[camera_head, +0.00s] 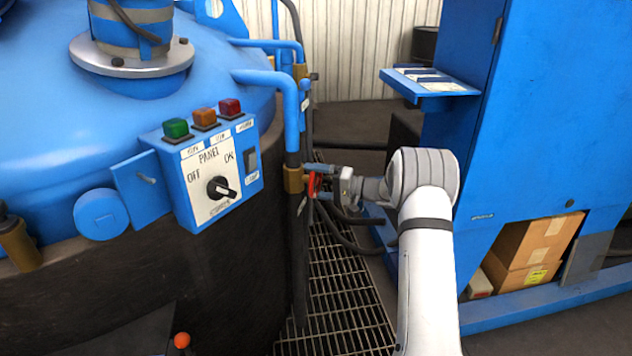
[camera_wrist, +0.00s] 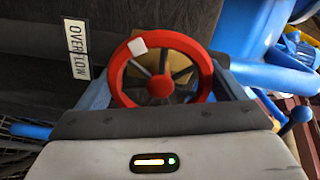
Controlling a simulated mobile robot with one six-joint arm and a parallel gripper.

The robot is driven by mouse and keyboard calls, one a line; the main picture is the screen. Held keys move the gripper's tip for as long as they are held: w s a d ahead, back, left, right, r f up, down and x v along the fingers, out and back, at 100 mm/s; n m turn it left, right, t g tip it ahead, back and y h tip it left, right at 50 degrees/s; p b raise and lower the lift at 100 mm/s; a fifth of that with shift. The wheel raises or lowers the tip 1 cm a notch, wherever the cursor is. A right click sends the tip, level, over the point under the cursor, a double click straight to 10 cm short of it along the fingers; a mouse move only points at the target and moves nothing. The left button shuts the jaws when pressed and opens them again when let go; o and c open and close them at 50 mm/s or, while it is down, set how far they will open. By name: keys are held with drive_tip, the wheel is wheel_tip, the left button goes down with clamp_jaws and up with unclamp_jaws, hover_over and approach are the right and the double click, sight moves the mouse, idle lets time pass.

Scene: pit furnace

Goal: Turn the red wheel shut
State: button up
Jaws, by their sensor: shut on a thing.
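The red wheel (camera_wrist: 160,87) is a spoked handwheel with a white mark at its upper left rim in the wrist view. It sits on a brass valve body on the blue pipe, and in the head view the red wheel (camera_head: 313,184) shows edge-on beside the pipe. My gripper (camera_wrist: 158,92) has one blue finger on each side of the wheel and is shut on its rim. In the head view my gripper (camera_head: 322,178) reaches the wheel from the right. The fingertips are partly hidden behind the wheel.
A blue panel box (camera_head: 205,180) with a knob and coloured buttons is on the furnace (camera_head: 60,130) at left. A blue cabinet (camera_head: 520,130) with a shelf (camera_head: 448,87) stands at right. Dark hoses and a floor grating (camera_head: 335,290) lie between. An "OVERFLOW" label (camera_wrist: 76,48) is left of the wheel.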

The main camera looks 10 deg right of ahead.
drive_tip(key=m+p, duration=0.1)
drive_tip(key=m, duration=0.1)
drive_tip(key=m+p, duration=0.1)
drive_tip(key=m, duration=0.2)
drive_tip(key=shift+r+m, duration=0.2)
drive_tip(key=shift+m, duration=0.1)
drive_tip(key=m+p, duration=0.4)
drive_tip(key=m, duration=0.2)
drive_tip(key=shift+r, duration=0.1)
drive_tip(key=m+p, duration=0.2)
drive_tip(key=m, duration=0.1)
drive_tip(key=shift+w+m, duration=0.1)
drive_tip(key=shift+m, duration=0.3)
drive_tip(key=m+p, duration=0.2)
drive_tip(key=m, duration=0.1)
drive_tip(key=shift+m, duration=0.4)
drive_tip(key=m+p, duration=0.2)
drive_tip(key=m, duration=0.3)
drive_tip(key=shift+w+d+p, duration=0.1)
drive_tip(key=shift+p, duration=0.25)
drive_tip(key=shift+m, duration=0.3)
drive_tip(key=o, duration=0.7)
